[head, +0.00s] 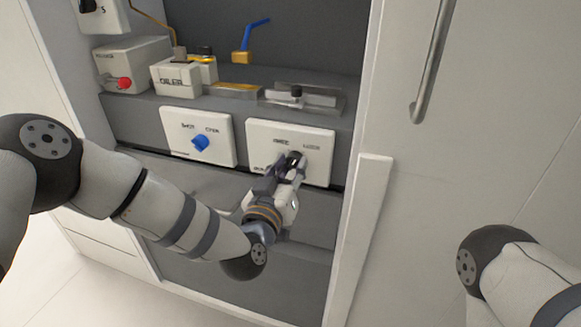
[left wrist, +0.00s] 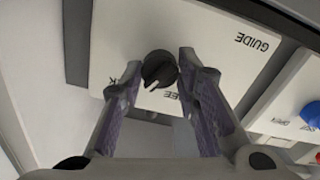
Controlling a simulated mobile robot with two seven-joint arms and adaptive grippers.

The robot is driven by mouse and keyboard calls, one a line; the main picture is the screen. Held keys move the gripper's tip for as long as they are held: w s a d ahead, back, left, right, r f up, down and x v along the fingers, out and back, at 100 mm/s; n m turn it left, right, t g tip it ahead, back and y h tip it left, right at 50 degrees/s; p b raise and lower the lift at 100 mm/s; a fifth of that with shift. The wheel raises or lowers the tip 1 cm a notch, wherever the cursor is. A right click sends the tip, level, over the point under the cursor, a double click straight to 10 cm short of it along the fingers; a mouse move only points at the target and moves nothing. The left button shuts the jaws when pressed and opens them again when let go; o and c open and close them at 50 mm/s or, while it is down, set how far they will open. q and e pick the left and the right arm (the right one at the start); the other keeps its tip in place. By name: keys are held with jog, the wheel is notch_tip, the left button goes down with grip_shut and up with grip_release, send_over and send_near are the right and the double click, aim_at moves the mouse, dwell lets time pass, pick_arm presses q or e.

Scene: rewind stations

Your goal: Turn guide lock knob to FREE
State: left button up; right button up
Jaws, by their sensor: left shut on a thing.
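The guide lock knob is a round black knob (left wrist: 160,68) with a small white mark. It sits on a white panel (head: 262,134) lettered GUIDE, with partly covered position labels. In the left wrist view the white mark points between the label ending in EE and the one ending in K. My left gripper (head: 284,165) reaches the panel from below. In the left wrist view its fingertips (left wrist: 160,63) are on either side of the knob, shut on it. In the head view the gripper partly hides the knob. My right gripper is out of view; only its arm shows.
A white panel with a blue knob (head: 200,143) is just left of the guide panel. On the shelf above are an oiler box (head: 176,80), a box with a red knob (head: 124,83) and a metal block (head: 318,97). A cabinet door with a long handle (head: 432,62) stands at right.

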pick_arm(q)
jog(key=n, duration=0.3)
jog(key=shift+n, duration=0.4)
jog(key=n, duration=0.3)
jog(key=shift+f+n, duration=0.1)
jog(key=shift+n, duration=0.2)
jog(key=n+b, duration=0.1)
jog(key=n, duration=0.2)
jog(key=shift+d+n+b, duration=0.1)
jog(key=shift+n+b, duration=0.45)
jog(key=shift+n, duration=1.45)
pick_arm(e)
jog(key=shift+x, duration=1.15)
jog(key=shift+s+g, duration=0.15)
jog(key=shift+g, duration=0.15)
pick_arm(q)
jog(key=o, duration=1.2)
jog(key=shift+c, duration=0.2)
jog(key=shift+s, duration=0.1)
